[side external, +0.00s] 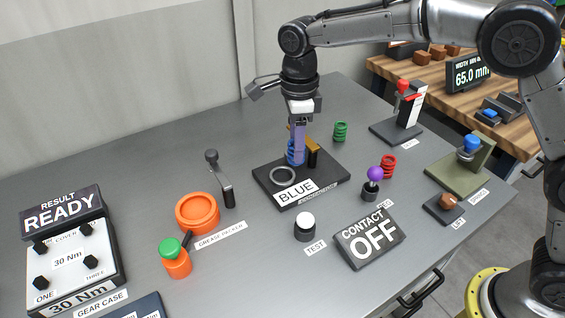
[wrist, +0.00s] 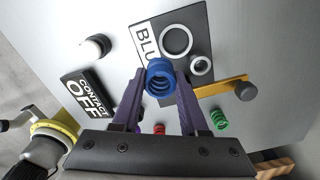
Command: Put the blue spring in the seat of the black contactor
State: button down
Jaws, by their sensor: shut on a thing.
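The blue spring (side external: 292,156) is held between the purple fingers of my gripper (side external: 298,146); it also shows in the wrist view (wrist: 159,80). The spring looks upright, over the black contactor (side external: 333,184), a flat base labelled BLUE; whether it touches the base I cannot tell. The contactor also shows in the wrist view (wrist: 192,22). It carries a large grey ring (wrist: 163,41), a smaller pale ring (wrist: 194,67) and a yellow lever (wrist: 222,87) with a dark knob. In the wrist view the spring is below and left of both rings. The smaller ring is hidden in the side view.
A green spring (side external: 340,131) and a red spring (side external: 388,166) stand nearby. A purple-knobbed joystick (side external: 375,174), a white test button (side external: 305,220) and a CONTACT OFF display (side external: 368,238) are in front. The table left of the contactor is partly clear, beside an upright lever (side external: 220,178).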

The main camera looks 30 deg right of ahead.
jog(key=w+f, duration=0.1)
jog(key=f, duration=0.1)
jog(key=w+a+f, duration=0.1)
jog(key=w+f, duration=0.1)
jog(key=shift+w+a, duration=0.1)
jog(key=shift+w+f, duration=0.1)
jog(key=shift+f, duration=1.6)
jog(key=shift+f, duration=0.2)
jog(key=shift+c, duration=2.2)
grip_release()
jog(key=shift+r, duration=0.1)
notch_tip(320, 180, up, 12)
jog(key=shift+r, duration=0.1)
